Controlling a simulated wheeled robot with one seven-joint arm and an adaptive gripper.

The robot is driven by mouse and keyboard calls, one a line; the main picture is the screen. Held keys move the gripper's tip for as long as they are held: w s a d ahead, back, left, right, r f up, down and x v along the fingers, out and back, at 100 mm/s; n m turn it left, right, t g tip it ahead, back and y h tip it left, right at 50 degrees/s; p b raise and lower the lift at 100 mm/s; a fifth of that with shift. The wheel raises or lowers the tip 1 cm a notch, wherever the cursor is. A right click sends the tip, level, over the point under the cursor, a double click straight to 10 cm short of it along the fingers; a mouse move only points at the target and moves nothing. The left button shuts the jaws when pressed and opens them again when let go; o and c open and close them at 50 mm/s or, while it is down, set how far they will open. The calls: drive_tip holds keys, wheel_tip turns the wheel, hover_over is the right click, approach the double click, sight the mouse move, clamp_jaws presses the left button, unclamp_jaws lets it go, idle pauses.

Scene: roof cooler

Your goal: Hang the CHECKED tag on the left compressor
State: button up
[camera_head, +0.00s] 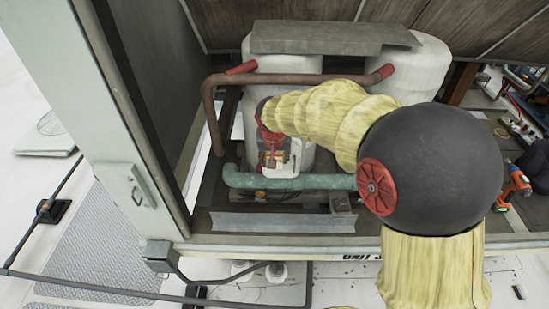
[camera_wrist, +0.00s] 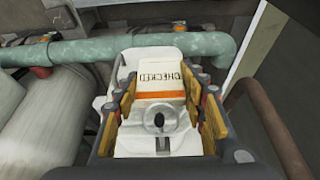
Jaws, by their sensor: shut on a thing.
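The left compressor (camera_head: 310,88) is an upright pale grey tank, partly hidden by my arm and gripper. My gripper (camera_head: 273,146) is in front of its lower part, just above a green pipe (camera_head: 245,181). In the wrist view my gripper (camera_wrist: 160,90) has its yellow-padded fingers on both sides of the CHECKED tag (camera_wrist: 159,78) and is shut on it. The tag is white with black letters and an orange band. A round metal piece (camera_wrist: 159,120) shows below it. I cannot tell whether the tag touches the compressor.
The right compressor (camera_head: 421,65) stands beside the left one, behind my arm. A brown pipe (camera_head: 207,108) runs down the left side and across the tanks. A metal sheet (camera_head: 320,38) covers their tops. A frame post (camera_head: 82,85) stands at left; tools including an orange drill (camera_head: 519,181) lie at right.

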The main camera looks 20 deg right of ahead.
drive_tip(key=o, duration=1.2)
drive_tip(key=shift+o, duration=0.2)
drive_tip(key=v, duration=1.2)
